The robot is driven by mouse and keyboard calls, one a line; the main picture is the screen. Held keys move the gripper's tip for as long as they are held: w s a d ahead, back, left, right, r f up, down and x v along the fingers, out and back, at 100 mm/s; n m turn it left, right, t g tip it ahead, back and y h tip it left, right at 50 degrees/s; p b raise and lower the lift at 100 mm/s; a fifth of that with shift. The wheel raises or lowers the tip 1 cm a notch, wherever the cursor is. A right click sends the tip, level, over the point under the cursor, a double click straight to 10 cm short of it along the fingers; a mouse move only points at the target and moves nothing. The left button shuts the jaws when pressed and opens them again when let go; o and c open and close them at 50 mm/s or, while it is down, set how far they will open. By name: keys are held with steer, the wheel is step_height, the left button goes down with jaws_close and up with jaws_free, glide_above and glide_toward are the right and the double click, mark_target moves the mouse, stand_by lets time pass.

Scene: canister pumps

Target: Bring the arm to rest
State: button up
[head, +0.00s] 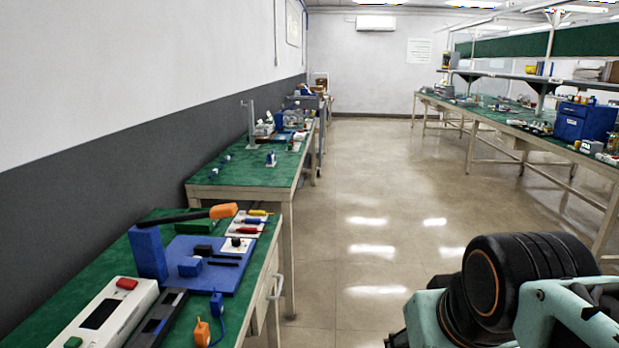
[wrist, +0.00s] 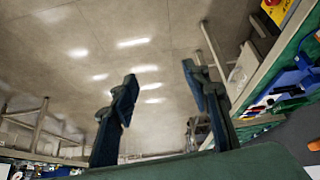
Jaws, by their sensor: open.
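My arm (head: 520,290) shows at the bottom right of the head view, folded over the open floor, with a black round joint and pale green links. The tips of my gripper are not clearly seen in the head view. In the wrist view my gripper (wrist: 160,90) has two dark teal fingers standing well apart. Nothing is between them. Behind them is the floor, seen tilted. The gripper touches nothing that I can see.
A green-topped bench (head: 95,262) at the near left carries a blue fixture (head: 205,265), a white box with buttons (head: 108,315) and small tools. Another green bench (head: 235,175) stands behind it. A long bench (head: 510,118) runs along the right. The floor (head: 375,215) between is clear.

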steer(key=s+a+f, duration=0.2)
steer(key=a, duration=0.1)
step_height(320, 180, up, 30)
steer(key=p, duration=3)
steer(key=shift+w+g+p, duration=0.3)
steer(key=shift+d, duration=0.1)
